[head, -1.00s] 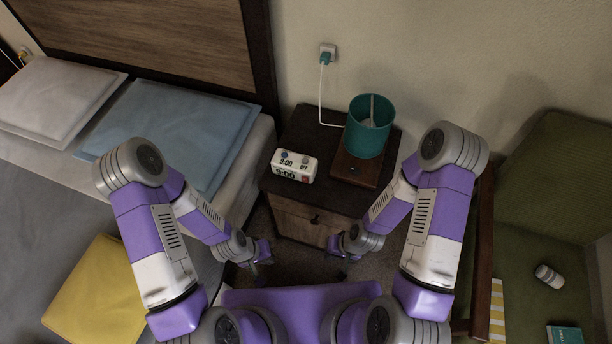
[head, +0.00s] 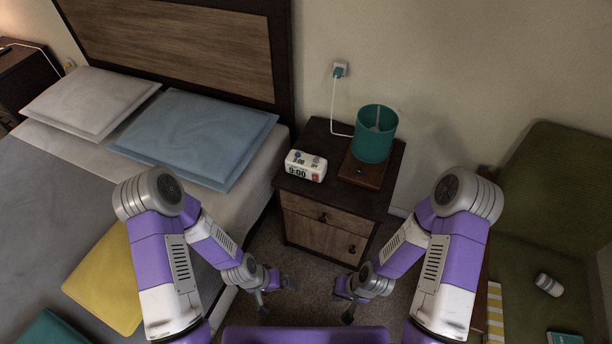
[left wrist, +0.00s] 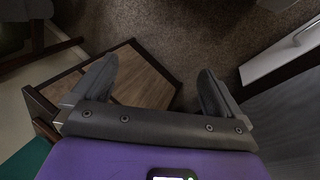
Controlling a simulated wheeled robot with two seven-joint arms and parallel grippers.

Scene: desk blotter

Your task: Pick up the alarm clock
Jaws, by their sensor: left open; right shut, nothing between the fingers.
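My left gripper (head: 277,298) is open and empty, low in front of the nightstand and apart from the clock. In the left wrist view its two fingers (left wrist: 155,95) are spread, with the nightstand's wooden drawer front (left wrist: 144,82) and carpet beyond them. The clock does not show in that view. My right gripper (head: 343,305) is shut and empty, low in front of the nightstand, to the right of the left one.
A teal lamp (head: 375,135) on a wooden base stands right of the clock, its cord running to a wall outlet (head: 340,69). The bed (head: 262,176) is close on the left. A green armchair (head: 560,185) stands on the right. Carpet (head: 312,268) is clear before the nightstand.

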